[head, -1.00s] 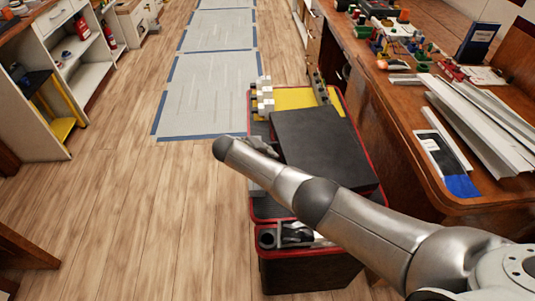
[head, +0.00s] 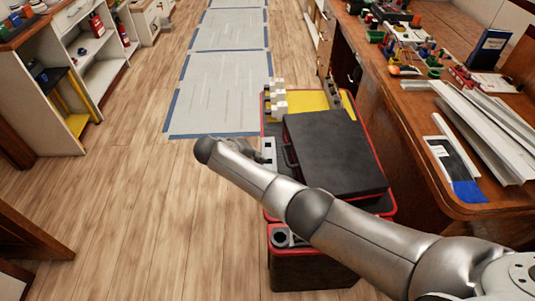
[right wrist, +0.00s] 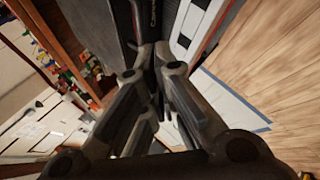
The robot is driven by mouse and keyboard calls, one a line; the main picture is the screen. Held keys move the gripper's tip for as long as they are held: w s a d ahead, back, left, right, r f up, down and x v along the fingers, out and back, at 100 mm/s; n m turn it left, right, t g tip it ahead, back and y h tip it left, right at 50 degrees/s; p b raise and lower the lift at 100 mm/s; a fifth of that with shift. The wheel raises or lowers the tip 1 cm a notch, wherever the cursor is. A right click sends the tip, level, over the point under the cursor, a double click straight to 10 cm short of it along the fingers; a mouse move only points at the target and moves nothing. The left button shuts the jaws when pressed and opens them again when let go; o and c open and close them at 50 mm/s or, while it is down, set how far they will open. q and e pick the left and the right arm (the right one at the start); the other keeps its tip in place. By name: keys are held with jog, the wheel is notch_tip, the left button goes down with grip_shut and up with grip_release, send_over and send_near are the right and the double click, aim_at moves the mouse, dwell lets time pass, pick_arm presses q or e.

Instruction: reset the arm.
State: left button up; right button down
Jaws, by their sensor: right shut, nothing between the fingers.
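My right arm (head: 320,215) reaches in from the lower right of the head view, its wrist end bent over the near left side of the tool cart. In the right wrist view my right gripper (right wrist: 158,57) is shut and empty, its fingertips together beside the black case. In the head view the fingers cannot be made out clearly. The black case (head: 335,150) lies flat on the red-edged cart (head: 388,206). Several white breaker blocks (head: 276,98) stand in a row at the cart's far left, near a yellow surface (head: 308,100). My left gripper is not in view.
A wooden workbench (head: 400,125) with white trunking (head: 485,125) and small parts stands on the right. White shelves (head: 95,65) stand on the left. Grey floor sheets (head: 218,98) edged with blue tape lie beyond. The wooden floor (head: 130,200) left of the cart is clear.

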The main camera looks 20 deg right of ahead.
jog(key=s+a+f+g+y, duration=0.1)
jog(key=s+a+f+y, duration=0.15)
jog(key=s+f, duration=0.45)
jog(key=s+a+f+g+y, duration=0.1)
jog(key=s+f+y, duration=0.2)
jog(key=s, duration=0.8)
jog(key=s+d+r+y, duration=0.1)
jog(key=s+d+r, duration=0.2)
jog(key=s, duration=0.4)
jog(key=s+d+r+m+t+y, duration=0.1)
jog(key=s+d+r, duration=0.3)
jog(key=s, duration=0.3)
jog(key=s+d+r+y, duration=0.1)
jog(key=s+d+r, duration=0.2)
jog(key=s, duration=0.4)
notch_tip(320, 180, down, 24)
jog(key=f+g, duration=0.1)
jog(key=s+d+f+g, duration=0.1)
jog(key=s+d+f, duration=0.2)
jog(key=s+f, duration=1.3)
jog(key=shift+s+d+g+h+p, duration=0.15)
jog(key=shift+s+g+h+p, duration=0.25)
jog(key=shift+s, duration=0.55)
